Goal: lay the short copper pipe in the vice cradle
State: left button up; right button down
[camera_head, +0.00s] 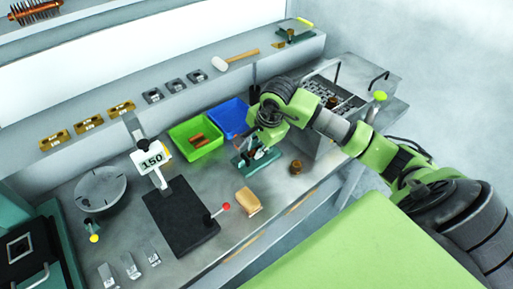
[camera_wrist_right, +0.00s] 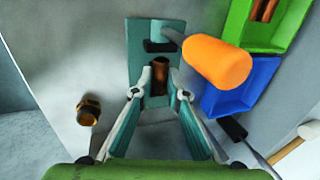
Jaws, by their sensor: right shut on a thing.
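The short copper pipe (camera_wrist_right: 160,76) shows in the right wrist view between the fingertips of my right gripper (camera_wrist_right: 160,84), which is shut on it. The pipe is over the teal vice (camera_wrist_right: 138,42), within the outline of its cradle. I cannot tell whether it rests on the cradle or hangs just above it. A large orange handle (camera_wrist_right: 217,62) rises beside the vice. In the head view my right gripper (camera_head: 262,146) is at the teal vice base (camera_head: 243,162), and my arm hides the pipe. My left gripper is not in view.
A green bin (camera_head: 178,134) holding copper pieces (camera_head: 198,142) and a blue bin (camera_head: 226,112) stand behind the vice. A brass fitting (camera_head: 296,167) stands to its right. A tan block (camera_head: 248,201) and a stand marked 150 (camera_head: 152,160) are toward the front left.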

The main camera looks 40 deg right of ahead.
jog(key=shift+f, duration=0.15)
jog(key=c, duration=1.9)
grip_release()
jog(key=v, duration=1.2)
